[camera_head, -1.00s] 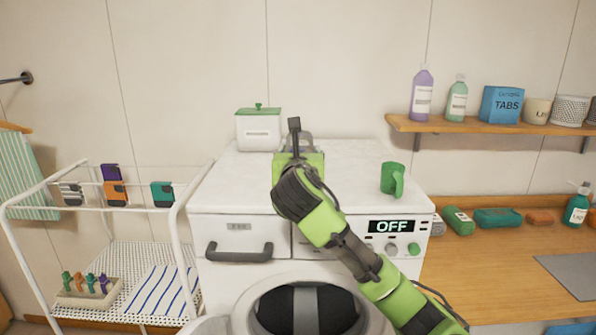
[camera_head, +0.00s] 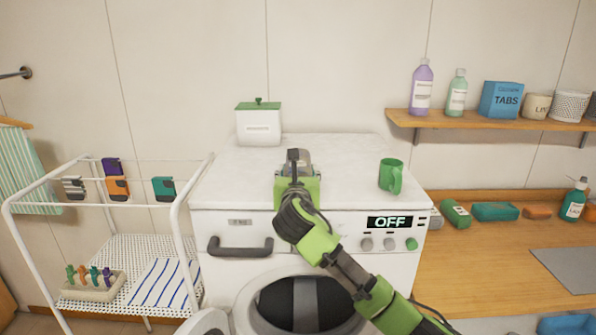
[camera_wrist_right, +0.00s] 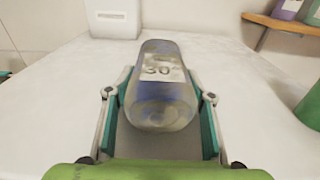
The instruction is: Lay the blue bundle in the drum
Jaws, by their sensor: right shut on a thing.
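My right gripper (camera_head: 297,170) is over the white top of the washing machine. In the right wrist view its fingers (camera_wrist_right: 160,100) are shut on a rounded, see-through grey bundle (camera_wrist_right: 158,115) with blue showing inside and a white tag reading "30". The bundle lies lengthwise between the fingers, over the machine top; I cannot tell whether it touches it. In the head view only a grey bit of it (camera_head: 304,157) shows behind the gripper. The drum (camera_head: 280,302) is the dark round opening at the machine's front, its door (camera_head: 207,324) swung open to the left. My left gripper is not in view.
A green mug (camera_head: 390,177) and a white box with a green lid (camera_head: 259,127) stand on the machine top. A drying rack (camera_head: 181,215) is at left. The wooden counter (camera_head: 470,260) holds several items at right, with a shelf (camera_head: 480,122) above.

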